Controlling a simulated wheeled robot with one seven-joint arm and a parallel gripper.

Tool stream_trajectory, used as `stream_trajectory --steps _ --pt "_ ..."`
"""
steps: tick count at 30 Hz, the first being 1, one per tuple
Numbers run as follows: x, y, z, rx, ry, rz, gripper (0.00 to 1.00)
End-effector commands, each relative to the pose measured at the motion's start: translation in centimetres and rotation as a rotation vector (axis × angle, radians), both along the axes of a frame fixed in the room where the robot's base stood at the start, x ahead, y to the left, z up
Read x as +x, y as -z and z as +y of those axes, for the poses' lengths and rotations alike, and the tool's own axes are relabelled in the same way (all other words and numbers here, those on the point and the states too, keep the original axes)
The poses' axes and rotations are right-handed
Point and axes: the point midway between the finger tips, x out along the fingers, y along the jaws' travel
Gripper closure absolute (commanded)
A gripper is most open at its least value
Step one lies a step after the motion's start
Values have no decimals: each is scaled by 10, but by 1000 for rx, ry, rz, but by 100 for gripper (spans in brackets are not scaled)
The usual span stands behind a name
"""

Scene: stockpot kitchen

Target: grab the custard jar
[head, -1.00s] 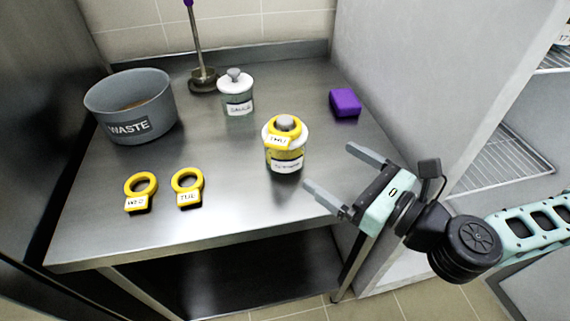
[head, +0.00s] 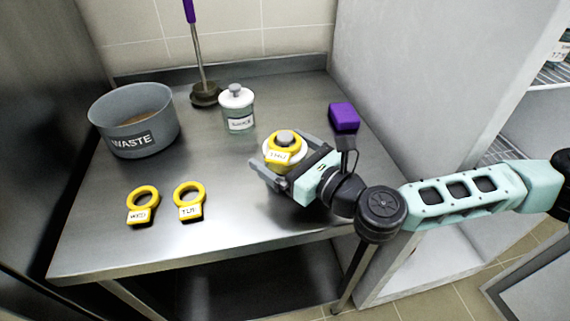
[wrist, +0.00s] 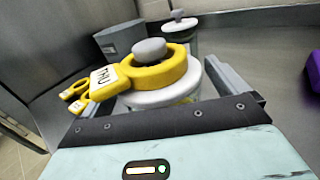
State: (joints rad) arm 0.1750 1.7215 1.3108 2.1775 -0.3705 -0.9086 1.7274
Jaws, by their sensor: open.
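The jar with the yellow contents seen earlier, which I take for the custard jar (head: 286,137), stands upright on the steel table. It has a white lid with a grey knob, and a yellow ring tag marked THU (head: 278,156) sits around the knob. In the wrist view the jar's lid (wrist: 165,98) and the tag (wrist: 150,75) are close in front of the palm. My gripper (head: 268,163) is open, with its fingers on either side of the jar. Whether they touch it I cannot tell. The jar's body and label are mostly hidden by the gripper.
A second white-lidded jar (head: 238,112) stands behind, with the grey WASTE pot (head: 135,125) to its left. Yellow tags WED (head: 141,205) and TUE (head: 188,201) lie at the front left. A purple block (head: 344,117) is at the right, near my wrist. A plunger-like tool (head: 204,94) stands at the back.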

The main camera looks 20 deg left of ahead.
Motion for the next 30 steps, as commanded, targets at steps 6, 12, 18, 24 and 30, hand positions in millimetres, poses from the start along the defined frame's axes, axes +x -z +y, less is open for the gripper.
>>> stream_trajectory --steps 6,12,18,24,30 --pt "1 0 2 0 0 0 2" --pt "1 0 2 0 0 0 46" --pt "1 -1 2 1 0 -2 64" --pt "1 -5 2 1 0 -2 64" --pt "1 -24 2 2 0 -2 64"
